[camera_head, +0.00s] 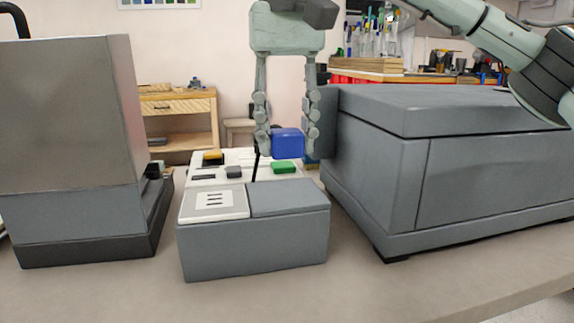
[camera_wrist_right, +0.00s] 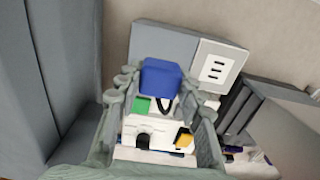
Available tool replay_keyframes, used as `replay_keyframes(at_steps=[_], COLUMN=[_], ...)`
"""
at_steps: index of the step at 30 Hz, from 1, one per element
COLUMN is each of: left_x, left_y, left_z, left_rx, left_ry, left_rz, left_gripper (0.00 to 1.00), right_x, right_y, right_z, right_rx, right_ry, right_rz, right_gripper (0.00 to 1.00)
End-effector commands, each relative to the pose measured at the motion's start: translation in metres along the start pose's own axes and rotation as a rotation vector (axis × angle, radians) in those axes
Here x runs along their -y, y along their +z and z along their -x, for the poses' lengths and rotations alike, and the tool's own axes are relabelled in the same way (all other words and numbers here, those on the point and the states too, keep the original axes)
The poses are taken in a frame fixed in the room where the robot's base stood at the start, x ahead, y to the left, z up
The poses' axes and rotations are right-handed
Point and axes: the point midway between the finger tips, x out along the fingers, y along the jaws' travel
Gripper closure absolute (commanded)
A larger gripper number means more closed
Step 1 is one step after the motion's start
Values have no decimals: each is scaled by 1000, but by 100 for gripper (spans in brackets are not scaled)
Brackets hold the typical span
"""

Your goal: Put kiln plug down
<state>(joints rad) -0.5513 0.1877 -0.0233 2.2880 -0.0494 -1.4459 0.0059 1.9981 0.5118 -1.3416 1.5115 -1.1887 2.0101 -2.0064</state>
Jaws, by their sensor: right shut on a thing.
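The kiln plug, which I take to be the blue block (camera_head: 288,143), is held between the fingers of my right gripper (camera_head: 287,146). The gripper points down, with the block at its fingertips. In the right wrist view the blue block (camera_wrist_right: 160,79) sits between the fingertips (camera_wrist_right: 158,88). In the head view it is above and behind the low grey box (camera_head: 254,253), apart from the box's top. A white plate with three dark slots (camera_head: 214,202) is on the left part of that box's top. My left gripper is not in view.
A white panel (camera_head: 244,159) with green (camera_head: 284,167), yellow and dark pieces lies behind the low box. A large grey box (camera_head: 440,175) stands close on the right of my gripper. A tall grey unit (camera_head: 70,130) stands left. The table front is clear.

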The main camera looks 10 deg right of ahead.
Motion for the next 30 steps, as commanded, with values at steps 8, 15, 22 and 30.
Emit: replay_keyframes(at_steps=[8,15,22,30], left_x=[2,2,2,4], left_y=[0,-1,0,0], left_z=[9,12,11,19], left_rx=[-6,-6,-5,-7], left_ry=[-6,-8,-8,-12], left_rz=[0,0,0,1], left_gripper=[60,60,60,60], right_x=[-2,-2,-1,-2], right_y=[0,0,0,-1], right_z=[-29,-41,-45,-53], right_rx=[0,-1,0,0], right_ry=[2,0,0,0], right_rz=[1,1,2,1], right_gripper=[100,100,100,100])
